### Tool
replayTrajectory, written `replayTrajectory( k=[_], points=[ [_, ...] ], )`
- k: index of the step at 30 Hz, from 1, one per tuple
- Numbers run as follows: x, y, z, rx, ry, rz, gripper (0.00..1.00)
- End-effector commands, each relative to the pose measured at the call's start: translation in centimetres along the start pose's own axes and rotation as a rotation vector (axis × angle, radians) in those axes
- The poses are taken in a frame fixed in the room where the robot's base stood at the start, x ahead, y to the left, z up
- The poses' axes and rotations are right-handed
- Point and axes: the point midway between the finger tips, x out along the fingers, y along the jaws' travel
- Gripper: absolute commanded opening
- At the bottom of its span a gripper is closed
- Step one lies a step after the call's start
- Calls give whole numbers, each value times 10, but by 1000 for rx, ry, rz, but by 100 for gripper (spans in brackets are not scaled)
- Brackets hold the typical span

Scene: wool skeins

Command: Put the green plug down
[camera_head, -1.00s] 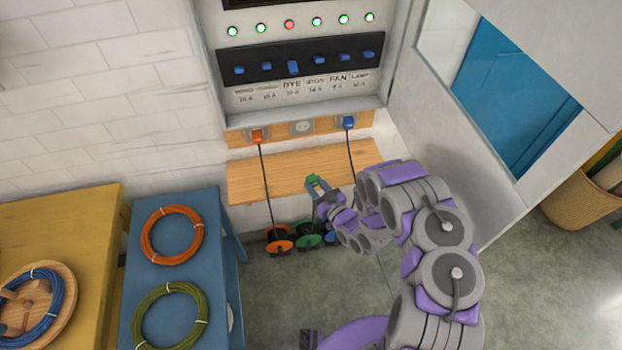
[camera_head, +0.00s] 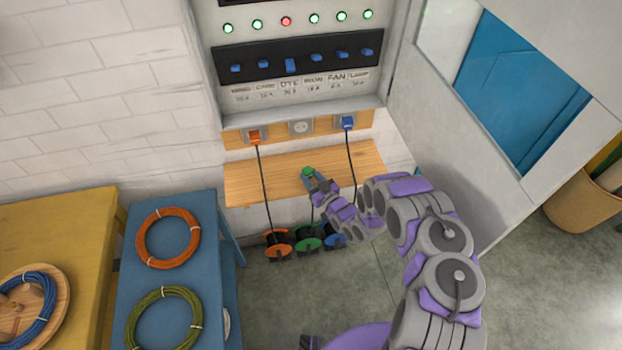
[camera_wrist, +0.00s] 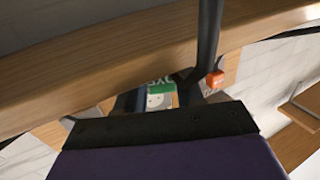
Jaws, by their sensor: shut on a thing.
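The green plug (camera_head: 307,172) is held at the tip of my gripper (camera_head: 311,178), over the wooden shelf (camera_head: 260,180) below the sockets. In the wrist view a green and whitish patch of the plug (camera_wrist: 160,90) shows beyond the dark edge of my gripper. My gripper is shut on it. Whether the plug touches the shelf cannot be told. A dark cord hangs down from the plug to the green reel (camera_head: 308,238) on the floor.
An orange plug (camera_head: 254,136) and a blue plug (camera_head: 347,123) sit in the outer sockets; the middle socket (camera_head: 301,127) is empty. Their cords hang in front of the shelf to the orange reel (camera_head: 278,243) and blue reel (camera_head: 335,237). A blue bench (camera_head: 205,225) stands left.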

Motion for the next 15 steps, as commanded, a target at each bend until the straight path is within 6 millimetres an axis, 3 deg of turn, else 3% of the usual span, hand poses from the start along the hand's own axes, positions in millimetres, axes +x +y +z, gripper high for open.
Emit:
replayTrajectory(
  k=[15],
  points=[
    [1, 0, 9, -1, 1, 0, 0]
  ],
)
